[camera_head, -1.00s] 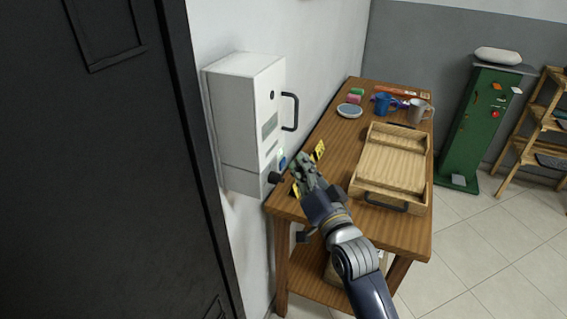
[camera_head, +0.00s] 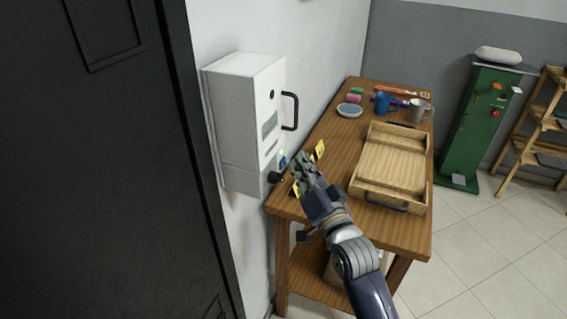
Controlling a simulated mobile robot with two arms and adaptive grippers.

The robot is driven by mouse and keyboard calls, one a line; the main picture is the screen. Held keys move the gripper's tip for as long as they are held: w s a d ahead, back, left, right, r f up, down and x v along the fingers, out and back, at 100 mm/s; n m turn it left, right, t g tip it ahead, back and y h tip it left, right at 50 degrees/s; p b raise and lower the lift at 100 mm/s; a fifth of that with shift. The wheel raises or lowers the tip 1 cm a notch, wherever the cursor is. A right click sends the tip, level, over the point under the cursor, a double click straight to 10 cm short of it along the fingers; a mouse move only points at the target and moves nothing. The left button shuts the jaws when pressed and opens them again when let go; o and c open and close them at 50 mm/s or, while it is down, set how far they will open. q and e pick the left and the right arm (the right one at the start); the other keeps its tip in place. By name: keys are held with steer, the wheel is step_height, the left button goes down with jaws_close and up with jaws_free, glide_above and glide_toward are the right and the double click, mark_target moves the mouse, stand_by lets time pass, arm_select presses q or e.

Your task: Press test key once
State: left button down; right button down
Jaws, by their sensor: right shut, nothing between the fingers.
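A white wall-mounted box (camera_head: 240,120) has a dark handle, a small display window and a round black knob (camera_head: 275,177) low on its front. A small blue and green patch (camera_head: 282,160) shows on the front just above the knob; I cannot tell if it is the test key. My right gripper (camera_head: 299,160) is shut and empty, its fingertips close to the right of this patch. I cannot tell whether they touch the box. My left gripper is not in view.
A wooden table (camera_head: 335,150) stands right of the box, with a wooden tray (camera_head: 430,165), a blue mug (camera_head: 384,103), a grey mug (camera_head: 419,109) and a round dish (camera_head: 349,110). A black door (camera_head: 110,180) fills the left. A green cabinet (camera_head: 478,125) stands at the back right.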

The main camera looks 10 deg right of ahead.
steer(key=shift+w+a, duration=0.1)
stand_by(0.3)
steer(key=shift+w+a, duration=0.15)
steer(key=shift+a, duration=0.15)
steer(key=shift+w+a+p, duration=0.2)
steer(key=shift+a+p, duration=0.05)
steer(key=shift+p, duration=0.1)
stand_by(0.6)
steer(key=shift+d, duration=0.1)
steer(key=shift+s+d+p, duration=0.35)
steer(key=shift+s+d, duration=0.1)
steer(key=shift+d, duration=0.1)
steer(key=shift+d, duration=0.1)
